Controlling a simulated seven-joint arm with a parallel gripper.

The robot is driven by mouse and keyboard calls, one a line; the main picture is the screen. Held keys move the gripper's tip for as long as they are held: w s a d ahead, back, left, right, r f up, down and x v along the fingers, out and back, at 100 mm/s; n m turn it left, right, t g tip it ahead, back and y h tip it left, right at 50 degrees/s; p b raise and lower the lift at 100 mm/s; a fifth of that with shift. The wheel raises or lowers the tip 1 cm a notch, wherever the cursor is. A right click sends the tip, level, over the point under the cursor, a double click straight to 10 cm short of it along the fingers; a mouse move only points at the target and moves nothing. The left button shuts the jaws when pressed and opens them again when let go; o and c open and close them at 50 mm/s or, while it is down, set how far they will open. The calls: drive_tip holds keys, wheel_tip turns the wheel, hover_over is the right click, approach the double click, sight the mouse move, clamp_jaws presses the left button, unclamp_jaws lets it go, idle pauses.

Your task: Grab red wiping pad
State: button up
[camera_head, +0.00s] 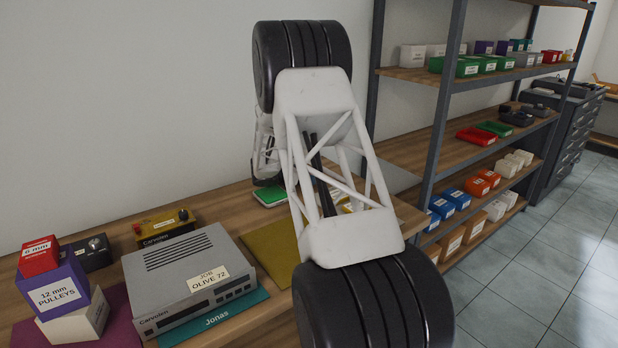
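I cannot make out a red wiping pad in the head view. My own arm, with a white lattice link and black rollers, fills the middle and hides part of the bench. My gripper does not show; it may be behind the arm. A grey hi-fi unit (187,270) marked "JOB OLIVE 72" sits on a teal mat (216,319) marked "Jonas", at the left of the wooden bench (215,200). A flat green item (270,196) lies further back beside the arm, partly hidden.
A red box (39,257) tops a purple box (61,292) and white box (84,322) on a magenta mat (121,325). A yellow device (165,225) and dark device (87,252) stand behind. An olive mat (268,247) looks bare. Shelving (440,130) stands right.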

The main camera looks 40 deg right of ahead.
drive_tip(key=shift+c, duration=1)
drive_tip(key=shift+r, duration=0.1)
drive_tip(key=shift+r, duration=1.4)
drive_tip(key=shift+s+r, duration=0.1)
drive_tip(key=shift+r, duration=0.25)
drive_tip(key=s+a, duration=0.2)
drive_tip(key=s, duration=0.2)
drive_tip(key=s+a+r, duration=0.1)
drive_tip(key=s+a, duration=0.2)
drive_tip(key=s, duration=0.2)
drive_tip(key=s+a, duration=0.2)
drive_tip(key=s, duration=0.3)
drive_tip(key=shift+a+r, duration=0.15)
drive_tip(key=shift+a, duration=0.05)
